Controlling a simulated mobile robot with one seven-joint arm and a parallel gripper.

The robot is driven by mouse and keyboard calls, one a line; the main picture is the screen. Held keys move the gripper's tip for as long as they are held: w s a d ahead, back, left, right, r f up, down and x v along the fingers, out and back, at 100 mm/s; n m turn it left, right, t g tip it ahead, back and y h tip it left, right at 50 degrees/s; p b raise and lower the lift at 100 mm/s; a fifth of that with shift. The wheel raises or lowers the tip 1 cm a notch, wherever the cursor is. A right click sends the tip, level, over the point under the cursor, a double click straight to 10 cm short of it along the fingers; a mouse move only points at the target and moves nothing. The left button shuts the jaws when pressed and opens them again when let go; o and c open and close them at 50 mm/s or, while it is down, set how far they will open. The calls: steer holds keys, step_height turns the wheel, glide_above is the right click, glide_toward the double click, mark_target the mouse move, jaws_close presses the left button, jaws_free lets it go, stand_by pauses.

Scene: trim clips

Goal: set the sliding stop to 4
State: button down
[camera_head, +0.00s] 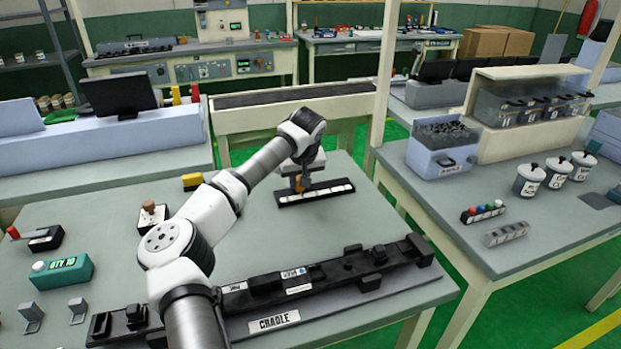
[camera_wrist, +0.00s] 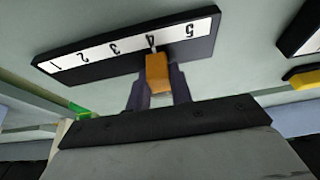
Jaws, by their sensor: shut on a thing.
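The sliding stop is an orange block (camera_wrist: 157,72) on a dark rail with a white strip (camera_wrist: 85,54) numbered 1 to 5. In the wrist view the stop stands at the 4 mark, with a thin pointer by the number. My gripper (camera_wrist: 158,88) has its two dark fingers on either side of the orange block and is shut on it. In the head view the rail (camera_head: 322,192) lies on the near table, and my gripper (camera_head: 301,184) reaches down to its left part. The numbers are too small to read there.
A long black fixture (camera_head: 330,277) with a "CRADLE" label lies along the table's front. A yellow-and-black block (camera_head: 193,181), a knobbed box (camera_head: 152,216) and a teal counter box (camera_head: 62,271) stand to the left. The table around the rail is clear.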

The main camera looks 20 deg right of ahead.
steer(key=shift+w+r, duration=0.1)
steer(key=c, duration=1.2)
jaws_free()
steer(key=shift+c, duration=0.2)
steer(key=b+v, duration=0.2)
steer(key=v, duration=1.1)
steer(key=shift+s+r+b, duration=0.25)
steer(key=shift+r+b, duration=0.05)
steer(key=shift+b, duration=0.1)
